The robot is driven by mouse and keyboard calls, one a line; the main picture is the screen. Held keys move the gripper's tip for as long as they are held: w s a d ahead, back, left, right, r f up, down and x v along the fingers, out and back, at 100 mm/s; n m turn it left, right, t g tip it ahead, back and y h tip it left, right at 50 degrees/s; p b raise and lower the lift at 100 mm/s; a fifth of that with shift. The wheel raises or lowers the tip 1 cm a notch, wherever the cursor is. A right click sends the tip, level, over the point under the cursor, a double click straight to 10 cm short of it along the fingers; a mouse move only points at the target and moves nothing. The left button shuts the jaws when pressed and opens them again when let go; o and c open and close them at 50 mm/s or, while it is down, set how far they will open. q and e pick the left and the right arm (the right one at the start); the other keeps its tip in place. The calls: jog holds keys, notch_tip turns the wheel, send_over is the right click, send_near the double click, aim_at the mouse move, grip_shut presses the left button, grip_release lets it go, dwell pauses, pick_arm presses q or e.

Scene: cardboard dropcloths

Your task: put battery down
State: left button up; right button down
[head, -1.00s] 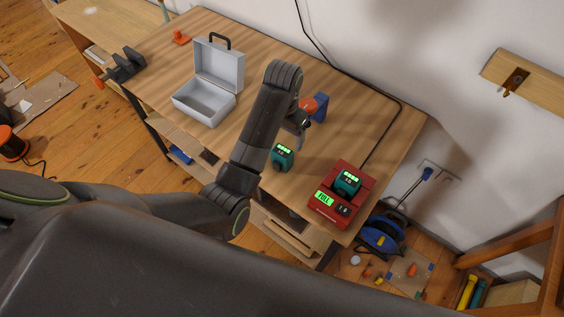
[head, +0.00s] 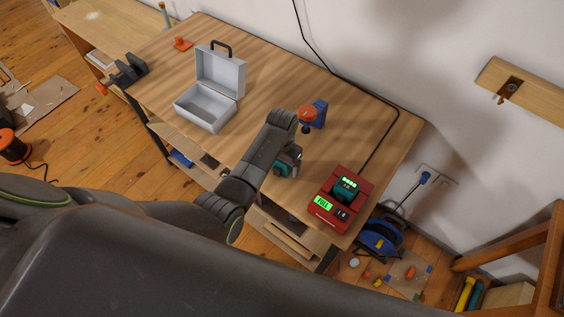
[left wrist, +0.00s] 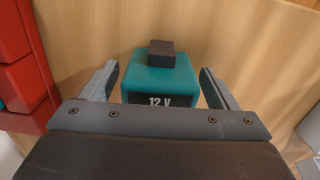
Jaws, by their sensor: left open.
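A teal battery (head: 281,170) stands on the wooden workbench (head: 262,92) near its front edge, partly hidden by my left arm in the head view. My left gripper (head: 290,160) is open at this battery. In the left wrist view the same battery (left wrist: 160,80), marked 12 V with a dark block on top, sits between the two spread fingers of the gripper (left wrist: 158,74), with a gap on both sides. A second teal battery (head: 346,188) sits in the red charger (head: 325,213), whose green display reads FULL. My right gripper is not in view.
An open grey case (head: 208,106) stands at the left, empty inside. A blue and orange tool (head: 312,112) stands behind my gripper. A black cable (head: 378,138) runs along the back to the charger. The bench between case and tool is clear.

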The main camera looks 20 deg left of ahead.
pick_arm(q)
jog(key=shift+f, duration=0.2)
jog(key=c, duration=1.1)
jog(key=shift+r, duration=0.1)
jog(key=shift+c, duration=1.1)
jog(key=shift+r, duration=0.1)
